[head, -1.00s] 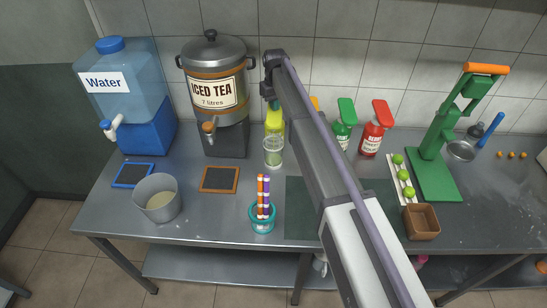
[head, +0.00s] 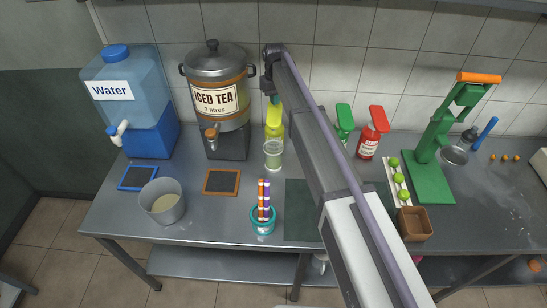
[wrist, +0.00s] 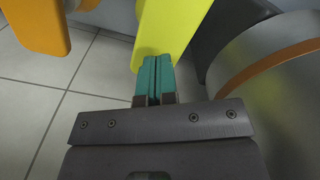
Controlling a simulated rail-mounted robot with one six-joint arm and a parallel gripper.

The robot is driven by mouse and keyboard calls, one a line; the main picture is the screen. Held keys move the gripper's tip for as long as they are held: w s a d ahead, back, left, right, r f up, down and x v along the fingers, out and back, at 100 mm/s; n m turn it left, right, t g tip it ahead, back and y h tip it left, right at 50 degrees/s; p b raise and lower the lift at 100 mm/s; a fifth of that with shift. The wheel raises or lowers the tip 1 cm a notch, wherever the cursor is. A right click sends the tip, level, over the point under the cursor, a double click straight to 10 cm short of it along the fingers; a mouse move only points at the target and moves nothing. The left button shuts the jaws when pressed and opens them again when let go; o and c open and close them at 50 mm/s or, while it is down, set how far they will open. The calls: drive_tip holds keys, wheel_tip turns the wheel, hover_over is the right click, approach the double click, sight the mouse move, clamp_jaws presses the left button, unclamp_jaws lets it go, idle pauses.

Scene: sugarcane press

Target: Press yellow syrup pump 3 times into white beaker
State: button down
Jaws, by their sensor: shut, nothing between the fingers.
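The yellow syrup pump bottle (head: 275,130) stands at the back of the counter, just right of the iced tea urn. Its yellow pump head (wrist: 168,28) fills the top middle of the wrist view. A pale, see-through beaker (head: 272,160) stands in front of the yellow bottle, with some greenish tint inside; I cannot tell its contents surely. My gripper (head: 275,99) is at the top of the yellow pump. Its teal fingers (wrist: 155,62) are shut with nothing between them, and their tips overlap the yellow head in the wrist view. I cannot tell whether they touch it.
The iced tea urn (head: 217,98) stands close left of the pump. Green (head: 344,122) and red (head: 372,133) pump bottles stand to the right, and an orange pump head (wrist: 38,24) is nearby. A grey bucket (head: 162,203) and a teal cup (head: 263,221) stand in front.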

sight(275, 109)
drive_tip(key=shift+f, duration=0.15)
idle(0.3)
drive_tip(key=shift+f+b, duration=2.4)
drive_tip(key=shift+b, duration=0.15)
wheel_tip(275, 109, up, 5)
drive_tip(key=p, duration=0.5)
drive_tip(key=shift+f, duration=0.15)
drive_tip(key=shift+f+b, duration=2.5)
drive_tip(key=shift+b, duration=0.1)
drive_tip(key=shift+r+p, duration=2.65)
